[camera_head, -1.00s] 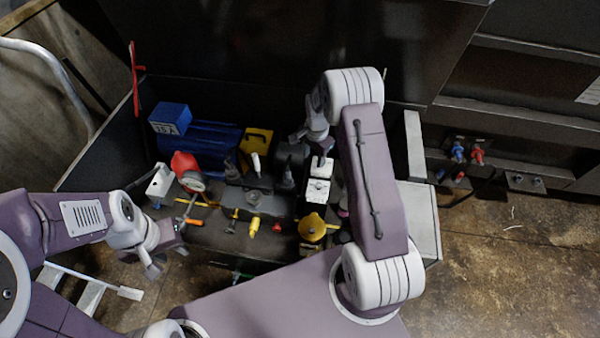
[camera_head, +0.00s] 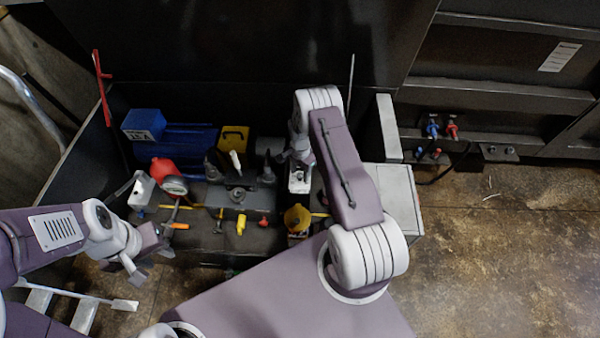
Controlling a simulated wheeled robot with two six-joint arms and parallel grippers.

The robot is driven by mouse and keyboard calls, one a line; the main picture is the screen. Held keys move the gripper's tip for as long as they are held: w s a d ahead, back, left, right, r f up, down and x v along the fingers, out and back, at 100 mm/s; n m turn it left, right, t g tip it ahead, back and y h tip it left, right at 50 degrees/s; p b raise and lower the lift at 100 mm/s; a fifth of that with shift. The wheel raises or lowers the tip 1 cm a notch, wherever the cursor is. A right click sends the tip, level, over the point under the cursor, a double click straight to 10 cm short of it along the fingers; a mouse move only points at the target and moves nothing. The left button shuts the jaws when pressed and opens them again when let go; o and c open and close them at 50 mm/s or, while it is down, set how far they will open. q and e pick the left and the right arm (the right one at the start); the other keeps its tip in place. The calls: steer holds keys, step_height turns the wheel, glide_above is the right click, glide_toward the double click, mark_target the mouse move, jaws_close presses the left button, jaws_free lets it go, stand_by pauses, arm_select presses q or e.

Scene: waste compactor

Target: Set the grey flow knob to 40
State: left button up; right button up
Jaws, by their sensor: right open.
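A white block (camera_head: 299,185) stands on the machine's top, partly hidden under my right gripper. A small dark detail shows on its face, but I cannot read any scale or number. A round grey knob (camera_head: 238,195) sits on a grey valve body to its left; I cannot tell which is the flow knob. My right gripper (camera_head: 299,164) is open, pointing down over the white block's back end; whether it touches is hidden. My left gripper (camera_head: 150,262) is open and empty, low at the left, in front of the machine and apart from the knobs.
A blue box (camera_head: 144,124), a red-capped gauge (camera_head: 174,186), a yellow block (camera_head: 233,139), a yellow cap (camera_head: 297,219) and several small levers crowd the machine top. A grey cabinet (camera_head: 394,195) stands at right. Dark panels rise behind.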

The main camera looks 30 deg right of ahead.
steer(key=shift+a+f, duration=0.1)
steer(key=shift+f, duration=0.2)
jaws_close()
